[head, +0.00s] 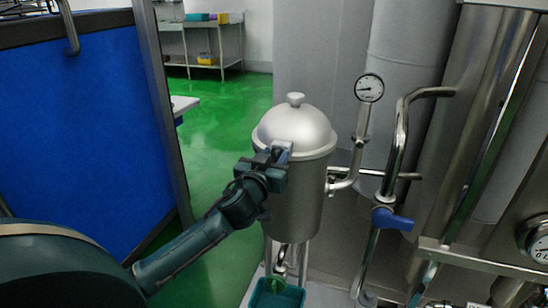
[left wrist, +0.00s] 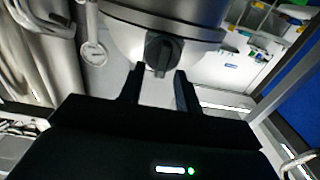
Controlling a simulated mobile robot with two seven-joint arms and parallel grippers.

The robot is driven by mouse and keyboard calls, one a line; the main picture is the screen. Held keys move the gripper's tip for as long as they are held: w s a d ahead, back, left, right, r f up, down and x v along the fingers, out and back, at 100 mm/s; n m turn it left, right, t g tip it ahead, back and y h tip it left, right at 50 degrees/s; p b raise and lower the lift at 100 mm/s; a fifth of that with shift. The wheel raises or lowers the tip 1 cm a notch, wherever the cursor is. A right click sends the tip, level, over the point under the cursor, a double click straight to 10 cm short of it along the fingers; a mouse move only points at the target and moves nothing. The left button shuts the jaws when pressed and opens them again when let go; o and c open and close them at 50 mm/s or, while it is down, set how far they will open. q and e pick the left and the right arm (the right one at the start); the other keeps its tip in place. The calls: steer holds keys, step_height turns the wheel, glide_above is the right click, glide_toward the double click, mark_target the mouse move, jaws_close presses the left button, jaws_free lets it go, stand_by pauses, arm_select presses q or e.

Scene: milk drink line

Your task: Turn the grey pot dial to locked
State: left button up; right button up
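The grey pot (head: 306,205) is a metal vessel with a domed lid and a round knob, upright in the middle of the head view. My left gripper (head: 284,160) is at the near side of the pot, just below the lid. It hides the dial there. In the left wrist view the dark grey pot dial (left wrist: 162,50) sits on the pot's side, just beyond the fingertips of my left gripper (left wrist: 160,78). The two fingers are apart, with a gap between them lined up with the dial. I cannot tell whether they touch it. My right gripper is not in view.
A pressure gauge (head: 369,88) on a pipe and a blue-handled valve (head: 392,219) stand right of the pot. A green container (head: 277,296) is below it. A blue panel (head: 85,130) stands at the left. Green floor is open behind.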

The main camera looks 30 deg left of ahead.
arm_select(q)
steer(key=shift+w, duration=0.1)
steer(key=shift+c, duration=0.5)
jaws_close()
